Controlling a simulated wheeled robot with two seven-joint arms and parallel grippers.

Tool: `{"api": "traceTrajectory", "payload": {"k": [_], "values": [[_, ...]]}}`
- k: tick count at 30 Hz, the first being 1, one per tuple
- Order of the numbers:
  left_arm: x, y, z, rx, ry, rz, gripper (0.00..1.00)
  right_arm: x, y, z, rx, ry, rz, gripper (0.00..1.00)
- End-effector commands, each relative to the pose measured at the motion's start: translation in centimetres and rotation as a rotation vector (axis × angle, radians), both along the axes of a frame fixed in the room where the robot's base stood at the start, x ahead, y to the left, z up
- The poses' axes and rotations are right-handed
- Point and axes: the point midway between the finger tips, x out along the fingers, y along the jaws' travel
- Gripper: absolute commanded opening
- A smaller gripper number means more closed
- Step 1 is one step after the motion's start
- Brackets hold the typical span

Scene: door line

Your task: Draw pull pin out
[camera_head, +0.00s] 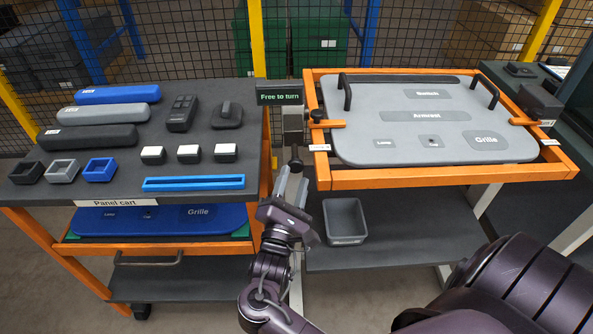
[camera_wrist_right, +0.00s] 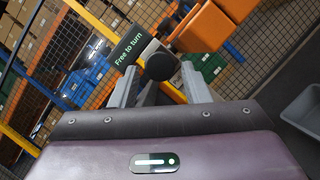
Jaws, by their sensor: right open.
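The pull pin shows as a round black knob (camera_head: 296,165) on the grey post below the sign "Free to turn" (camera_head: 279,96). In the right wrist view the knob (camera_wrist_right: 160,67) faces me between the fingertips, near their far ends. My right gripper (camera_head: 293,178) is open, its two grey fingers (camera_wrist_right: 160,82) apart on either side of the knob. I cannot tell whether a finger touches it. The pin's shaft is hidden behind the knob. My left gripper is not in view.
An orange frame (camera_head: 440,180) right of the post holds a grey door panel (camera_head: 400,90). The panel cart (camera_head: 110,178) stands at left with handles, switches and small frames. A grey bin (camera_head: 345,218) sits on the lower shelf. A wire fence stands behind.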

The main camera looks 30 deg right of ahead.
Motion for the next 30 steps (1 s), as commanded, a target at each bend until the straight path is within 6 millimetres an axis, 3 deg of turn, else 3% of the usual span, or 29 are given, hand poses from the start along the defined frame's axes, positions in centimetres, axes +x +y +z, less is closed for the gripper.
{"api": "traceTrajectory", "payload": {"k": [9,30], "values": [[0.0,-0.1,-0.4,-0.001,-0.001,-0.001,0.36,-2.4,2.5,-1.0,0.001,0.000,-0.002,0.42],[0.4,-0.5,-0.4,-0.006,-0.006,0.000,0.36,-2.5,2.6,-1.0,0.000,0.000,-0.001,0.42]]}}
